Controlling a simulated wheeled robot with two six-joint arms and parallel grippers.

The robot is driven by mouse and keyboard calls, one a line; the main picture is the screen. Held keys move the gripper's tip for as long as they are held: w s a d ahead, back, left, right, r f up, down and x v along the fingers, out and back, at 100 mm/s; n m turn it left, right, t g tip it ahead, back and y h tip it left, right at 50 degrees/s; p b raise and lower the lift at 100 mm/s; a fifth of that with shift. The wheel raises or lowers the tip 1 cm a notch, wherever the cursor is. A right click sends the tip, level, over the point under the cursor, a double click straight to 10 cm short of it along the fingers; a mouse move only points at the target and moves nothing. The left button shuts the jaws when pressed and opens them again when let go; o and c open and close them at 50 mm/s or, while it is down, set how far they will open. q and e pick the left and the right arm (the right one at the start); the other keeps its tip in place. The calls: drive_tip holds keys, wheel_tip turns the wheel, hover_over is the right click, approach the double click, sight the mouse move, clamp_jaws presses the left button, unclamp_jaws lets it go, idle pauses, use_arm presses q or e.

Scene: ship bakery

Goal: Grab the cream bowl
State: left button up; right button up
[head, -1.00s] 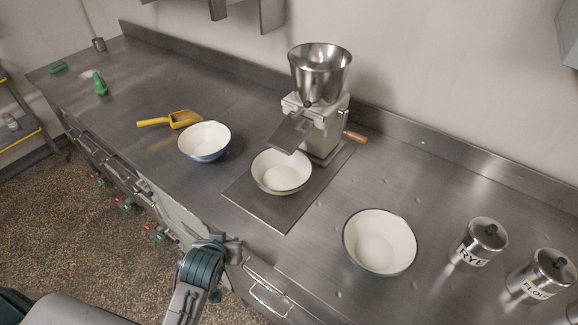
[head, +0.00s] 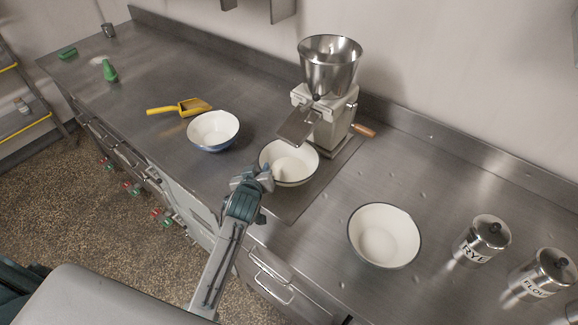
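A bowl with a pale cream outside and a thin dark rim (head: 290,165) stands upright on the metal plate under the mill's spout. My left gripper (head: 254,176) is at this bowl's near left edge and hides a little of its side. Its fingers look apart with nothing between them; whether they touch the bowl I cannot tell. A blue bowl with a white inside (head: 212,131) stands to the left. Another bowl with a cream inside and dark rim (head: 384,236) stands to the right. My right gripper is not in view.
A mill with a steel hopper (head: 329,68) stands behind the middle bowl, its spout close over it. RYE (head: 484,240) and FLOUR (head: 543,274) canisters stand at the right. The counter between the plate and right bowl is clear.

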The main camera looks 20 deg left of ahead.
use_arm(q)
drive_tip(key=shift+w+a+r+p, duration=0.15)
drive_tip(key=shift+w+p, duration=0.2)
drive_tip(key=p+x, duration=0.2)
drive_tip(key=x, duration=0.1)
drive_tip(key=shift+w+a, duration=0.1)
drive_tip(key=shift+a, duration=0.15)
drive_tip(key=shift+w+a+f, duration=0.1)
drive_tip(key=shift+w+f, duration=0.25)
drive_tip(key=shift+w, duration=0.2)
drive_tip(key=shift+s+r, duration=0.1)
drive_tip(key=shift+c, duration=0.2)
clamp_jaws()
